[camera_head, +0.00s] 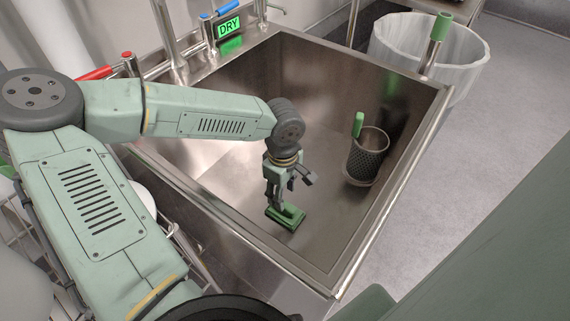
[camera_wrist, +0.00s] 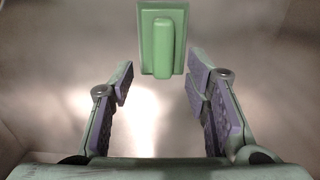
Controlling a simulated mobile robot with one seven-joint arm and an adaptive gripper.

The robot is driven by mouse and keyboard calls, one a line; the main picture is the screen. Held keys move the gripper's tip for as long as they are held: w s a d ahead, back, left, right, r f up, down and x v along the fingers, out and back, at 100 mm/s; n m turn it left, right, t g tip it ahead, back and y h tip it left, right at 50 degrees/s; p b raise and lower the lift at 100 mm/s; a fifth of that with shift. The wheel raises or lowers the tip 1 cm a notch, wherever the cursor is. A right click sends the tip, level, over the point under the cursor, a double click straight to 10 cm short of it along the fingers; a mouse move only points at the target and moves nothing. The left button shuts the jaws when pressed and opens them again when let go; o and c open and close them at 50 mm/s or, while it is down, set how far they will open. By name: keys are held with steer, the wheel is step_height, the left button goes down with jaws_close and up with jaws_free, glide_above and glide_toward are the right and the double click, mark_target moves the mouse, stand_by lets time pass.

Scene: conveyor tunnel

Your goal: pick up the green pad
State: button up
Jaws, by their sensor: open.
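The green pad (camera_head: 287,216) lies on the floor of the steel sink (camera_head: 235,165). It is a flat rectangle with a raised bar on top. In the wrist view the green pad (camera_wrist: 163,40) is at the top middle, ahead of the fingertips and roughly between their lines. My gripper (camera_head: 290,190) is just over the pad in the head view, and a finger hides part of it. In the wrist view my gripper (camera_wrist: 160,80) is open, with nothing between its fingers. I cannot tell whether a finger touches the pad.
A dark mesh cup (camera_head: 367,158) holding a green-handled item (camera_head: 358,124) stands in the sink's right side. The sink walls enclose my gripper. A lined bin (camera_head: 400,45) stands behind the sink at right. A green-lit "DRY" sign (camera_head: 229,27) is at the back rim.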

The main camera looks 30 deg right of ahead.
mark_target(285, 209)
steer(key=f, duration=0.2)
steer(key=s+f+p, duration=0.1)
steer(key=f, duration=0.1)
steer(key=shift+f, duration=0.65)
jaws_close()
